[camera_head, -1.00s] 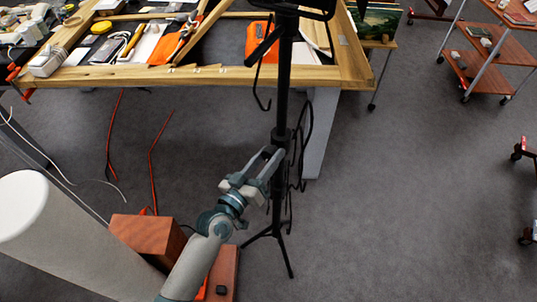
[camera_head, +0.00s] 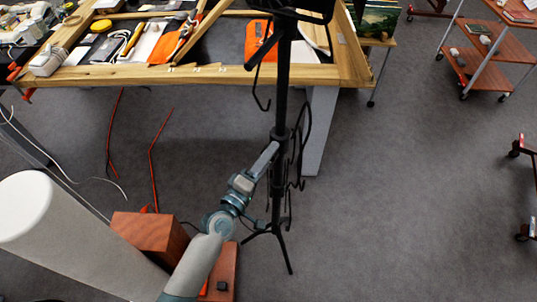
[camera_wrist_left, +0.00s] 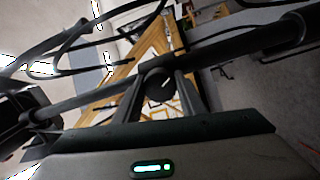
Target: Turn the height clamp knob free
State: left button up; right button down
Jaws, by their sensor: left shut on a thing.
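A black stand with an upright pole (camera_head: 283,95) and splayed legs stands in front of the wooden bench in the head view. My left gripper (camera_head: 274,148) reaches the pole at a dark collar (camera_head: 281,133), seen nearly edge-on. In the left wrist view, its two fingers (camera_wrist_left: 160,92) are shut on a round black knob (camera_wrist_left: 159,82), one finger on each side. The dark pole (camera_wrist_left: 225,52) runs slantwise behind the knob. In the head view I cannot make out the knob at the fingertips. My right gripper is in neither view.
Black cables (camera_head: 301,150) hang beside the pole, and loops of cable (camera_wrist_left: 75,45) show in the wrist view. The wooden bench frame (camera_head: 130,75) holds tools behind. A reddish wooden block (camera_head: 150,237) is lower left. Grey floor (camera_head: 420,200) is open at right.

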pick_arm(q)
jog(key=shift+r+n, duration=0.1)
jog(key=shift+n, duration=0.4)
jog(key=o, duration=1)
jog(key=shift+s+a, duration=0.1)
jog(key=shift+b+v, duration=2.55)
jog(key=shift+v, duration=6)
jog(key=shift+f, duration=0.2)
